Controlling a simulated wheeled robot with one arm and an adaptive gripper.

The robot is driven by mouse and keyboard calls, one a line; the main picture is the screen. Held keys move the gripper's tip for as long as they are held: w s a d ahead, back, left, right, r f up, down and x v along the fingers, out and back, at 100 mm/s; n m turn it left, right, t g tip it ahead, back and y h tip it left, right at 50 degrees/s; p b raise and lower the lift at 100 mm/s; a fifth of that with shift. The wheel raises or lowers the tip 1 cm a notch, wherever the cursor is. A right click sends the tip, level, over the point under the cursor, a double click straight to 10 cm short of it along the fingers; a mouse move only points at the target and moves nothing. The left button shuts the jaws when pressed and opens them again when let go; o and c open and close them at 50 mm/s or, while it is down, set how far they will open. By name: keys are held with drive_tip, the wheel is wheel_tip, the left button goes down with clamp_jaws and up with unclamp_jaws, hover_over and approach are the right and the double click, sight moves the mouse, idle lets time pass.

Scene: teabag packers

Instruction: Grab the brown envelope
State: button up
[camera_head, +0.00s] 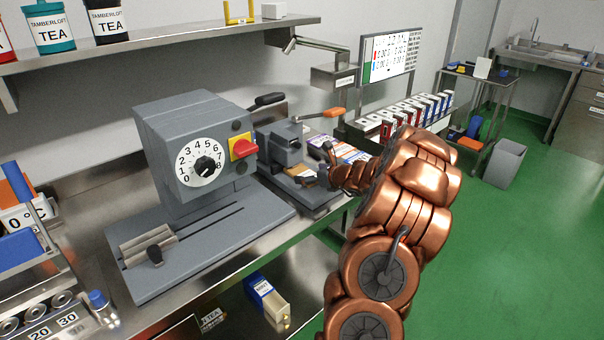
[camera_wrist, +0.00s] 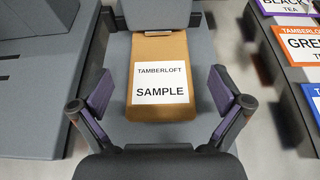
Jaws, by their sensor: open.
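The brown envelope (camera_wrist: 158,115) lies on a grey surface in the middle of the wrist view, with a white label reading "TAMBERLOFT SAMPLE". Its upper end runs up to a grey part of the machine, with a small pale strip there. My gripper (camera_wrist: 161,93) is open, with one purple-padded finger on each side of the envelope and a visible gap on both sides. Nothing is held. In the head view, my gripper (camera_head: 323,176) is over the smaller grey machine (camera_head: 298,170), and the envelope is mostly hidden there.
A large grey machine with a dial (camera_head: 195,150) stands to the left. Labelled tea packets (camera_wrist: 300,43) lie to the right of my gripper. A shelf (camera_head: 180,38) hangs above the bench. A row of boxes (camera_head: 410,112) stands beyond. Green floor is free at right.

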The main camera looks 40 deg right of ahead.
drive_tip(key=shift+x, duration=1)
drive_tip(key=shift+c, duration=0.2)
drive_tip(key=c, duration=1)
drive_tip(key=shift+c, duration=0.2)
drive_tip(key=shift+r+p, duration=0.2)
drive_tip(key=shift+p, duration=0.1)
